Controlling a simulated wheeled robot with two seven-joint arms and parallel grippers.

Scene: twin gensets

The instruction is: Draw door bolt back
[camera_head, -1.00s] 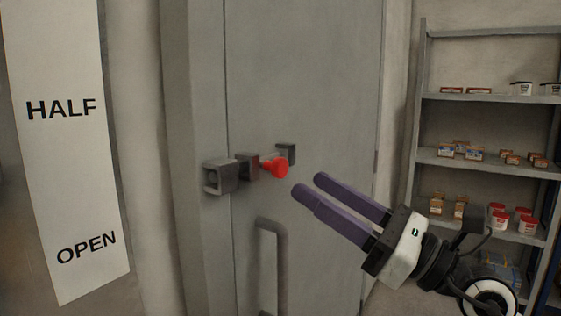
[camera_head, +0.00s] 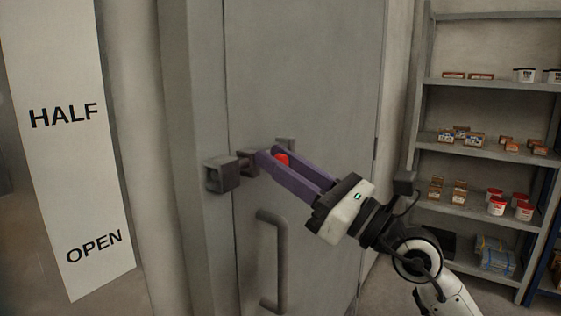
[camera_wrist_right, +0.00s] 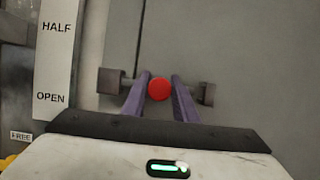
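The door bolt's red knob (camera_head: 282,160) stands out from the grey door (camera_head: 305,75), and it also shows in the right wrist view (camera_wrist_right: 159,89). My right gripper (camera_head: 275,155) has its purple fingers on both sides of the knob. In the wrist view, the fingers (camera_wrist_right: 160,82) look open, with the knob between them; whether either touches it is unclear. A dark block (camera_head: 221,174) sits on the frame side, left of the bolt guide (camera_head: 247,161). The guide is partly hidden by a finger. My left gripper is not in view.
A grey door handle (camera_head: 274,262) is below the bolt. A sign (camera_head: 72,180) reading HALF and OPEN is at the left. Shelves (camera_head: 495,88) with small boxes and tubs stand at the right. The upper door face is clear.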

